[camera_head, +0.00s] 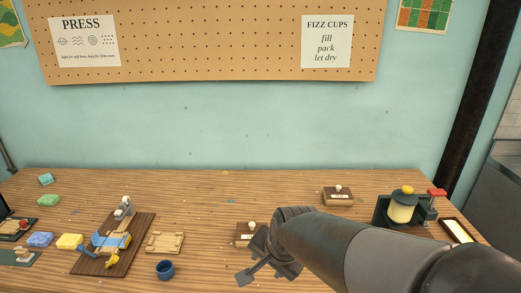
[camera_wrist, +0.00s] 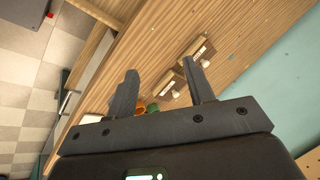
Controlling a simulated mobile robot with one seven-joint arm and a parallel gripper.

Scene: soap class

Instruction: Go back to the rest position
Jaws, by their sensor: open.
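My gripper (camera_head: 252,272) is at the lower middle of the head view, at the end of my dark arm, which reaches in from the lower right. It is over the front part of the wooden workbench (camera_head: 215,215). In the wrist view my gripper (camera_wrist: 160,78) shows two dark fingers spread apart with nothing held between them. A small wooden box with a pale knob (camera_head: 243,232) is just behind my gripper and partly hidden by it. Two such boxes show beyond the fingers in the wrist view, a nearer one (camera_wrist: 168,86) and a farther one (camera_wrist: 199,50).
A dark blue cup (camera_head: 165,270) and a wooden tray (camera_head: 165,243) lie left of my gripper. A board with a tool (camera_head: 135,240) and colored soap bars (camera_head: 69,242) are farther left. Another knobbed box (camera_head: 338,198) and a press stand (camera_head: 385,212) are on the right.

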